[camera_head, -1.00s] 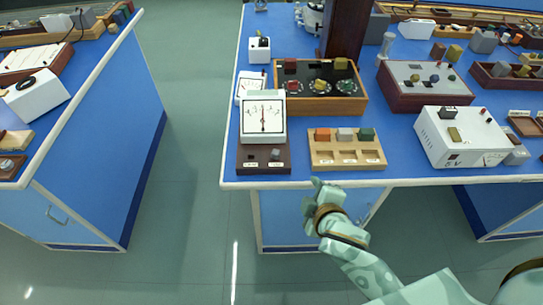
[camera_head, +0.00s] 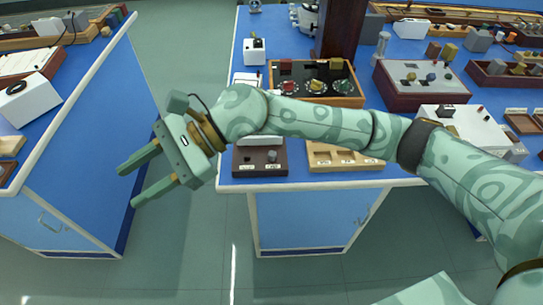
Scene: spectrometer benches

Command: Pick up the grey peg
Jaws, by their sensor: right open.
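The wooden peg tray (camera_head: 345,165) lies near the front edge of the blue bench. My right forearm crosses in front of its back row, so the grey peg that stood between an orange and a green one is hidden now. My right gripper (camera_head: 132,185) is open and empty. Its two fingers point left over the floor gap between the benches, well to the left of the tray. My left gripper is not in view.
A dark box (camera_head: 247,170) stands left of the tray; my arm hides the meter on it. A panel with knobs (camera_head: 347,100) is behind, and a red-sided box (camera_head: 420,88) is to the right. The left bench edge (camera_head: 85,88) is near my right gripper.

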